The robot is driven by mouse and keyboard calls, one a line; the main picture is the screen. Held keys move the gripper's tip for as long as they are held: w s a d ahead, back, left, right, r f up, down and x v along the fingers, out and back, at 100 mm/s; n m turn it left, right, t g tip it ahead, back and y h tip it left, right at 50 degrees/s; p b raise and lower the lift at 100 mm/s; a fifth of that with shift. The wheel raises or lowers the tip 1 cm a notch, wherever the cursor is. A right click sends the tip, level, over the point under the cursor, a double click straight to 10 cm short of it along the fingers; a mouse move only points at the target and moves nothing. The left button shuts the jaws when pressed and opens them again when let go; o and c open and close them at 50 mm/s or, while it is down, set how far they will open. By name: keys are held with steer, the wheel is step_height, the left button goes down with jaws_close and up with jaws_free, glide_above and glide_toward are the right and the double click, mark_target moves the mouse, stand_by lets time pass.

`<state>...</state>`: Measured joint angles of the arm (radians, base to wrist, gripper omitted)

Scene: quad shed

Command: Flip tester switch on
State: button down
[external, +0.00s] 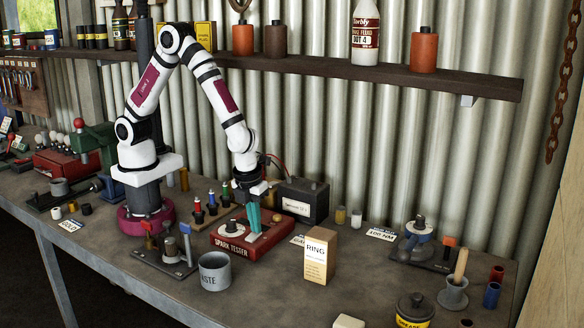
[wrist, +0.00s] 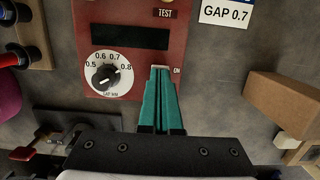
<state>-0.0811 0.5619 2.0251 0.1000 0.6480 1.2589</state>
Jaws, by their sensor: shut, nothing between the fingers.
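The red spark tester (external: 240,246) sits on the bench below my arm. In the wrist view the tester (wrist: 178,45) shows a dark display, a TEST label and a gap dial (wrist: 107,75) with a black knob. A small pale switch (wrist: 161,69) is by the ON label, right at my fingertips. My gripper (wrist: 161,71) has teal fingers, shut together with nothing between them. In the external view it points down at the tester's right part. The fingertips meet or cover the switch, so its position and any contact are unclear.
A GAP 0.7 card (wrist: 226,12) lies right of the tester. A RING box (external: 317,256) stands to its right and a grey WASTE cup (external: 214,271) in front. A dark battery box (external: 301,200) stands behind. Coloured plugs (external: 212,202) stand to the left.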

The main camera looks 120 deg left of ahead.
steer(key=shift+f, duration=0.2)
steer(key=shift+d, duration=0.1)
steer(key=shift+d+r, duration=0.2)
steer(key=shift+d, duration=0.45)
steer(key=shift+r, duration=0.1)
step_height(320, 180, up, 14)
steer(key=d, duration=0.2)
